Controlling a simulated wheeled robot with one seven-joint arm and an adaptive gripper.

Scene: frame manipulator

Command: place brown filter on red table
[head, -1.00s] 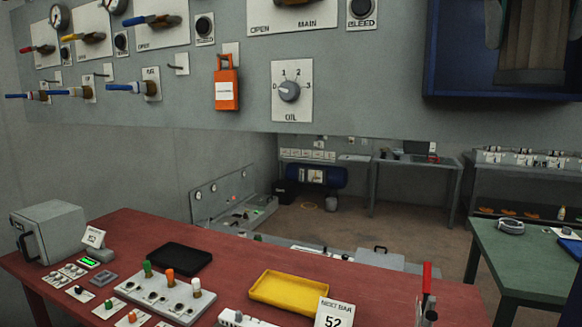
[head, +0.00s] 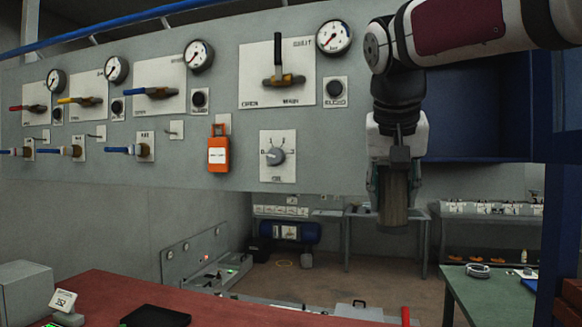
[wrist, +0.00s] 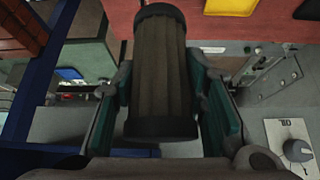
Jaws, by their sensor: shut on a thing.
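The brown filter (head: 396,200) is a brown pleated cylinder with dark end caps. My gripper (head: 394,185) is shut on it and holds it in the air in front of the grey panel, at the left of the blue cabinet. In the wrist view the filter (wrist: 160,75) fills the middle between the two green-padded fingers. The red table (head: 95,290) shows at the lower left of the head view, below and to the left of the filter. Part of its red top (wrist: 185,12) also shows at the top of the wrist view.
A black tray (head: 155,316) lies on the red table. A yellow tray (wrist: 230,7) also lies there. The grey panel (head: 215,110) with valves, gauges and an orange lock tag (head: 218,152) stands behind. The blue cabinet (head: 475,170) and green table (head: 485,290) are at the right.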

